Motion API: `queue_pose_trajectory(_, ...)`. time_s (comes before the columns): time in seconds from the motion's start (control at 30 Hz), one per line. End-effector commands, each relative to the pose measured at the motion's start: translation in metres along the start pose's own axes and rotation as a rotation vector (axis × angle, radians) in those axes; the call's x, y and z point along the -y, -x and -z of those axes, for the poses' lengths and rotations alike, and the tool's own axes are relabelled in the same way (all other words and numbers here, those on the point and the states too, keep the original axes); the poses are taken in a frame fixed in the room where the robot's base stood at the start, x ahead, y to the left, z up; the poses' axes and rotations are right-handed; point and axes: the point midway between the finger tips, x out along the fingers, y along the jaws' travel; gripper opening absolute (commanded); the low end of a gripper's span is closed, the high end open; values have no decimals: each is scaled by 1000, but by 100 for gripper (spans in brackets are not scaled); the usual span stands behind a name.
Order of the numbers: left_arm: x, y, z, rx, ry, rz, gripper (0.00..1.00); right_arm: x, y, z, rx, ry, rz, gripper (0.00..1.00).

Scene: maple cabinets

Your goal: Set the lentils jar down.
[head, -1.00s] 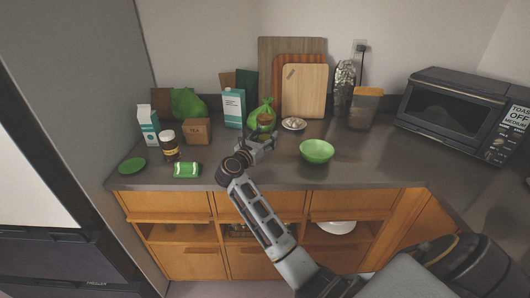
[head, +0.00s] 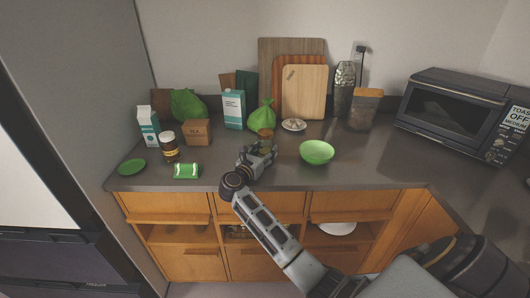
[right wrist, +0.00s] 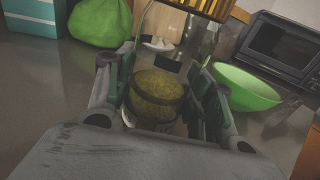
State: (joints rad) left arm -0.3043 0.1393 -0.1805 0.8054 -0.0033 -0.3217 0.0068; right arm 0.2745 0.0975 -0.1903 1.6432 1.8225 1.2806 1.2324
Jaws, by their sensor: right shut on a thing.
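The lentils jar (head: 265,134) is a clear jar with a brown-orange lid, partly hidden by my right gripper (head: 261,150) in the head view. In the right wrist view, the greenish-yellow lentils (right wrist: 157,92) show through the glass between the two fingers, and a ribbed lid (right wrist: 203,8) is at the top edge. My right gripper is shut on the jar over the counter's front middle part. I cannot tell whether the jar's base touches the counter. My left gripper is not in view.
A green bowl (head: 317,152) stands to the right of the jar, and a green bag (head: 262,115) and a small plate (head: 294,125) are behind it. A green-and-white packet (head: 186,171) lies to the left. The counter (head: 218,174) is clear between packet and gripper.

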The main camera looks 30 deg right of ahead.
Motion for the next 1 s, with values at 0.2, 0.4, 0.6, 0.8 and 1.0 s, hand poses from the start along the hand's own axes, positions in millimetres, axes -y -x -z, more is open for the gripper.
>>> queue_pose_trajectory(0.2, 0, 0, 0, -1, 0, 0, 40, 0, 0, 1, 1, -2, 0, 20)
queue_pose_trajectory(0.4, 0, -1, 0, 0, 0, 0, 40, 0, 0, 2, 1, -2, 0, 20)
queue_pose_trajectory(0.6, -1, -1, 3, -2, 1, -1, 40, 0, 0, 3, 1, -2, 0, 20)
queue_pose_trajectory(0.8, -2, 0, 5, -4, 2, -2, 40, 0, 0, 4, 0, -1, 0, 69)
queue_pose_trajectory(1.0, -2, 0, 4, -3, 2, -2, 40, 0, 0, 4, 0, -1, 0, 74)
